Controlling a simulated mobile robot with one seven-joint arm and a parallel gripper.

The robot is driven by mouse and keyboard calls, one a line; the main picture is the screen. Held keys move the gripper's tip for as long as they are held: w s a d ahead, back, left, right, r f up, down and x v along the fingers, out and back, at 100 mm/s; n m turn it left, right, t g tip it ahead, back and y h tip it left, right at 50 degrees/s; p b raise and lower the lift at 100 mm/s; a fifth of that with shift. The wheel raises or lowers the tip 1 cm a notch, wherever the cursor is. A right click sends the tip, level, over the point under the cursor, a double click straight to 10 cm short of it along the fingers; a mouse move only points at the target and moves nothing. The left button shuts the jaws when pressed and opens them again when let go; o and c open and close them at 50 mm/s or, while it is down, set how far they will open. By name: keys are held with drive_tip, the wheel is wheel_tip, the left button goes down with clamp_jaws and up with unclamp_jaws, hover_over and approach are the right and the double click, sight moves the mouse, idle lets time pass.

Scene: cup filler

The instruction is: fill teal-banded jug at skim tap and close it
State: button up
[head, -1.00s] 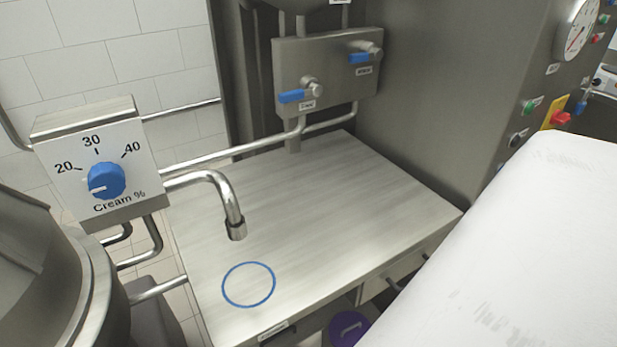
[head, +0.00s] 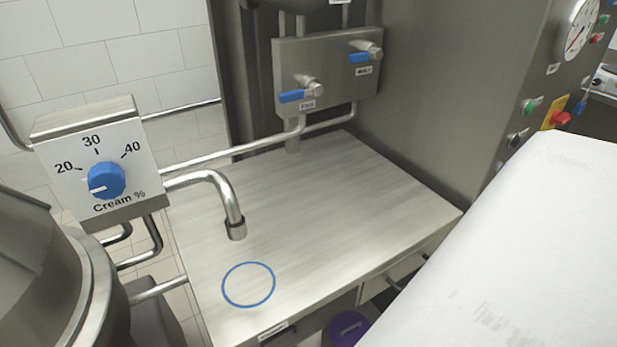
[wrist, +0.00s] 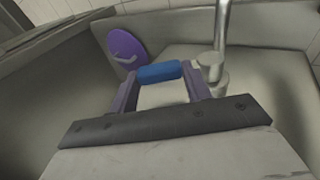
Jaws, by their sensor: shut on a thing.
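My gripper (wrist: 162,82) shows only in the wrist view, shut on a short blue bar (wrist: 160,72) that looks like a tap lever. Beside it on the right are a silver knob (wrist: 211,68) and an upright silver pipe (wrist: 222,25). In the head view two taps with blue levers sit on a steel panel: a left lever (head: 291,96) and a right lever (head: 359,57). Their labels are too small to read surely. The teal-banded jug is not visible in either view.
A bent spout (head: 236,225) hangs above the steel bench (head: 330,210), near a blue ring mark (head: 248,285). The bench top is clear. A cream dial (head: 106,181) is at left. A purple disc (head: 347,329) shows low under the bench; a purple disc (wrist: 127,48) shows in the wrist view.

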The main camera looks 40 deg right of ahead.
idle(0.4)
drive_tip(key=shift+s+d+y+p, duration=0.1)
drive_tip(key=shift+d+y+p, duration=0.1)
drive_tip(key=shift+y+p, duration=0.55)
drive_tip(key=shift+d+f+y+p, duration=0.15)
drive_tip(key=shift+f+y+p, duration=0.1)
drive_tip(key=shift+f+p, duration=0.25)
drive_tip(key=shift+r, duration=0.1)
idle(2.2)
drive_tip(key=shift+s+d+y+p, duration=0.1)
drive_tip(key=shift+d+y+p, duration=0.05)
drive_tip(key=shift+y+p, duration=0.2)
drive_tip(key=shift+d+f+t+y, duration=0.2)
drive_tip(key=shift+f+t+y, duration=0.3)
drive_tip(key=shift+y, duration=0.35)
drive_tip(key=shift+f+y, duration=0.35)
drive_tip(key=shift+y, duration=0.05)
drive_tip(key=shift+d, duration=0.1)
